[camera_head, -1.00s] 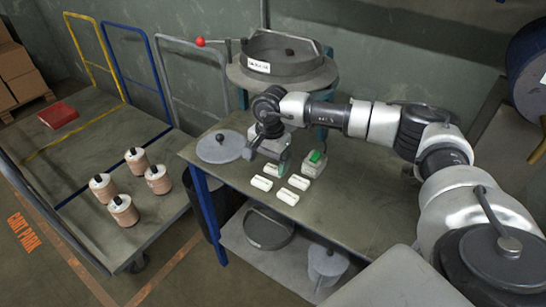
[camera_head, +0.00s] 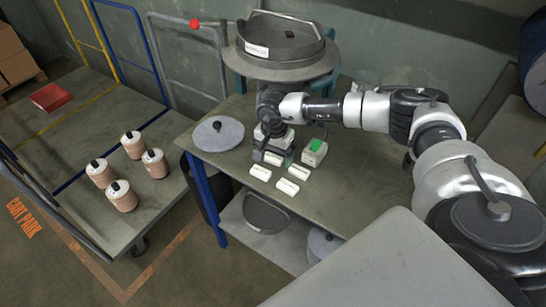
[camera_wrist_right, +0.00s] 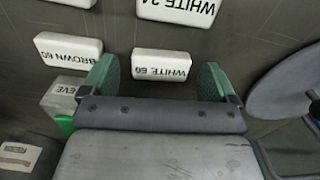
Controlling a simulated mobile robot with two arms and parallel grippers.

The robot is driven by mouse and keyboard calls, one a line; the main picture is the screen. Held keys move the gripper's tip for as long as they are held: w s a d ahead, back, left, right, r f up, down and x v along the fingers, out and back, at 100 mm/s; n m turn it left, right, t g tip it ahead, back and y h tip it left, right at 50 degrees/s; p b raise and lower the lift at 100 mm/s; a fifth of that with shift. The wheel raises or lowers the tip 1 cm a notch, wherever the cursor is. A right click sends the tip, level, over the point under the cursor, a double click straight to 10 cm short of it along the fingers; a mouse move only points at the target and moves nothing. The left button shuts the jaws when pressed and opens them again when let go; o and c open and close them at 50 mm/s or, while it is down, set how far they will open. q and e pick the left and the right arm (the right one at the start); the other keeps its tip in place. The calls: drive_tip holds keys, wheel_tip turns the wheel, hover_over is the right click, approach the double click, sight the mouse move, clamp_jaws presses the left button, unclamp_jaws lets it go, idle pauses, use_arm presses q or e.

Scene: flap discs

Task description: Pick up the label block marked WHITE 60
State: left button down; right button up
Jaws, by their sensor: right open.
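The label block marked WHITE 60 (camera_wrist_right: 161,66) is a small white block lying flat on the table, its print upside down in the right wrist view. My right gripper (camera_wrist_right: 156,80) is open, with one green-padded finger on each side of this block. The block is apart from both fingers in the picture. In the head view my right gripper (camera_head: 271,152) points down at the table, over the rearmost block (camera_head: 273,159), which it partly covers. The print is too small to read there. My left gripper is not in view.
Blocks marked BROWN 60 (camera_wrist_right: 68,47) and WHITE 24 (camera_wrist_right: 178,10) lie close by, with another block (camera_head: 287,187) in front. A green-topped device (camera_head: 314,152) stands right of the gripper, a grey disc (camera_head: 218,133) left. A round machine (camera_head: 287,50) stands behind.

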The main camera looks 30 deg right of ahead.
drive_tip(key=c, duration=0.9)
drive_tip(key=shift+c, duration=0.5)
drive_tip(key=shift+r, duration=0.1)
